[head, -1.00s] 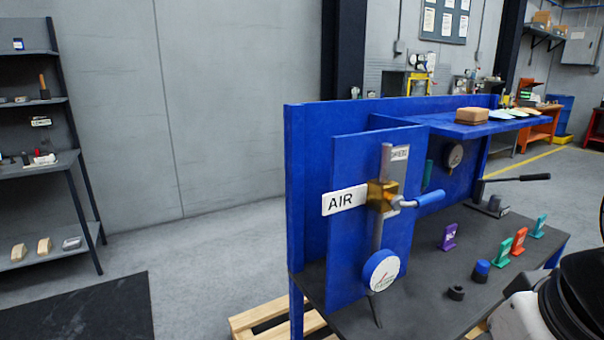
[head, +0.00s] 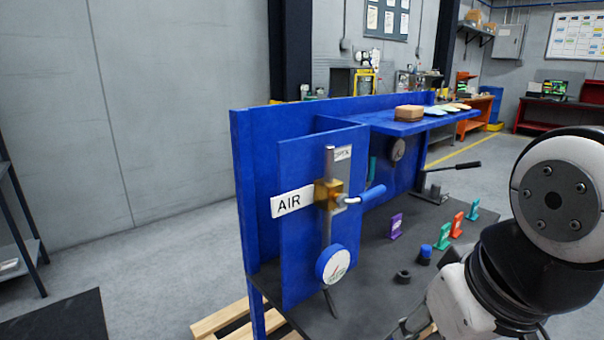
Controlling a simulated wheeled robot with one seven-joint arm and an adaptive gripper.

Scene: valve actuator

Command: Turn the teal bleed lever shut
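A narrow teal piece (head: 372,170) shows behind the right edge of the front blue panel (head: 290,240). It may be the teal bleed lever, but most of it is hidden and I cannot tell its position. On the panel's front, a brass valve (head: 322,194) with a blue-gripped handle (head: 372,194) sits on a grey vertical pipe, beside an AIR label (head: 291,203). The handle points right. My gripper is not clearly in view; only my arm's links show at the lower right, in front of the bench.
The dark bench top (head: 375,255) holds a purple tag (head: 396,226), a green tag (head: 442,237), a red tag (head: 457,224), a teal tag (head: 473,210), a blue-capped piece (head: 424,255) and a black-handled lever (head: 455,167). Open floor lies left.

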